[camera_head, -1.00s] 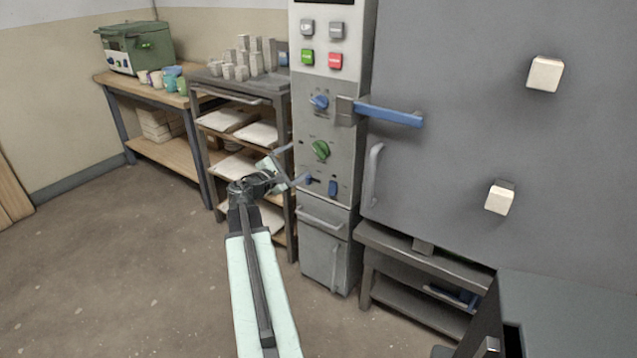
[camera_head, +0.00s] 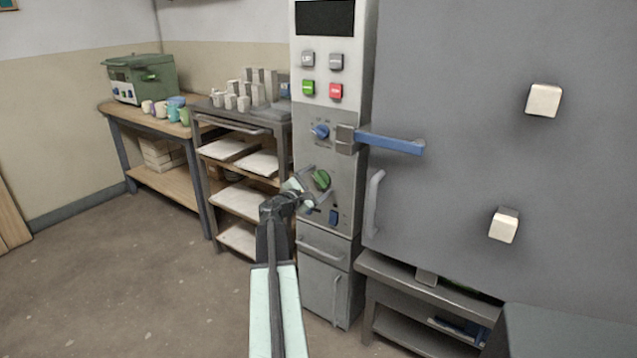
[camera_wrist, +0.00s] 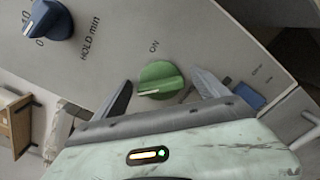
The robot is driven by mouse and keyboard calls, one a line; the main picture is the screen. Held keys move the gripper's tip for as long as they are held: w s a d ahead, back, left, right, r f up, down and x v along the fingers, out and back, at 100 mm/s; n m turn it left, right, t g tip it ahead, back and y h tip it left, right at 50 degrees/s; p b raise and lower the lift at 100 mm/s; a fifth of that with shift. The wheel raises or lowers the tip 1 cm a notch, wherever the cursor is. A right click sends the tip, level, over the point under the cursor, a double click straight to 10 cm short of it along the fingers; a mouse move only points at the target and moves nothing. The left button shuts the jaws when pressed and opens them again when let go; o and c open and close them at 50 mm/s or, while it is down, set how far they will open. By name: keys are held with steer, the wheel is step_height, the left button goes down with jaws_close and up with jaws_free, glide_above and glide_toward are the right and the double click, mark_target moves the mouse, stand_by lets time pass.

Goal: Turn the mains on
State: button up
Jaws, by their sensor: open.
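The kiln control panel (camera_head: 333,150) stands in the middle of the head view. A green knob (camera_head: 321,180) with a pale pointer line sits on it, below a blue knob (camera_head: 320,131). In the wrist view the green knob (camera_wrist: 160,80) has "ON" printed near it and lies between my open fingertips. My gripper (camera_head: 318,186) is open at the panel, with one finger on each side of the green knob. I cannot tell whether the fingers touch it. The blue knob (camera_wrist: 48,20) shows near "HOLD min" in the wrist view.
A blue switch (camera_head: 334,217) sits just below the green knob. A rack (camera_head: 240,150) with trays stands at the left. The floor at left is clear.

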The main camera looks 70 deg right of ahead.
steer(key=c, duration=1.4)
steer(key=shift+m, duration=0.3)
steer(key=m, duration=0.3)
steer(key=shift+a+f+m, duration=0.1)
steer(key=shift+f+m, duration=0.05)
steer(key=shift+m, duration=0.25)
steer(key=m, duration=0.4)
steer(key=shift+s+f+m+b, duration=0.1)
steer(key=shift+m+b, duration=0.2)
steer(key=m, duration=0.4)
steer(key=shift+f, duration=0.15)
steer(key=shift+f+m, duration=0.1)
steer(key=shift+m, duration=2.3)
